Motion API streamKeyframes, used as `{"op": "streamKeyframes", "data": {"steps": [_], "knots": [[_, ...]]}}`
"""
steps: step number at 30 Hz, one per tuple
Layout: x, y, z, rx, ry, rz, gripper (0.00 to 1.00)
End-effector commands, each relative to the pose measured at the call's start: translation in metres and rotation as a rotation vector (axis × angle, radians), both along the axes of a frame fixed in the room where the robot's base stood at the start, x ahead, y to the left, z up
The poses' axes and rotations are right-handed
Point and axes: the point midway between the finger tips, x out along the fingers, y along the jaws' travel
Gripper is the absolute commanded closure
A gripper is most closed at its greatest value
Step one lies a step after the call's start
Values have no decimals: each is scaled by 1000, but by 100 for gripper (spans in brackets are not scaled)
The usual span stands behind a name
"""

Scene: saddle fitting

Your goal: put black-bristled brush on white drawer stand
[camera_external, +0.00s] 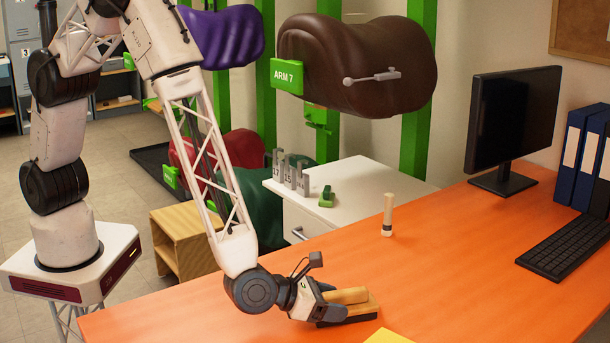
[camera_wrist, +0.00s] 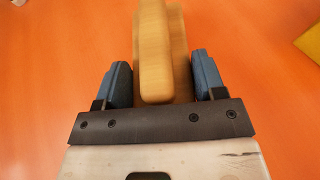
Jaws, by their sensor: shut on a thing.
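The brush (camera_external: 352,307) is a wooden block with a raised wooden handle and dark bristles underneath. It lies low at the orange desk, bristles down. My gripper (camera_external: 334,304) is shut on it from the left. In the wrist view my gripper (camera_wrist: 160,80) has its two blue-grey fingers on either side of the brush (camera_wrist: 154,45); the exact contact is partly hidden. The white drawer stand (camera_external: 345,175) is behind the desk, left of centre, with a metal handle on its front.
On the stand are several grey numbered pieces (camera_external: 289,172) and a small green object (camera_external: 327,197). A pale cylinder (camera_external: 388,215) stands on the orange desk (camera_external: 450,260). A yellow sheet (camera_external: 388,337) lies nearby. Monitor (camera_external: 512,120) and keyboard (camera_external: 568,248) are at right.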

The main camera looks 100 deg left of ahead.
Motion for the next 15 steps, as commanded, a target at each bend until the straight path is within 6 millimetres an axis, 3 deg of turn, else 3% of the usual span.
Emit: {"op": "streamKeyframes", "data": {"steps": [11, 15], "knots": [[0, 0, 34, 0, -2, -1, 68], [-23, 6, 33, 0, 0, -1, 68]]}}
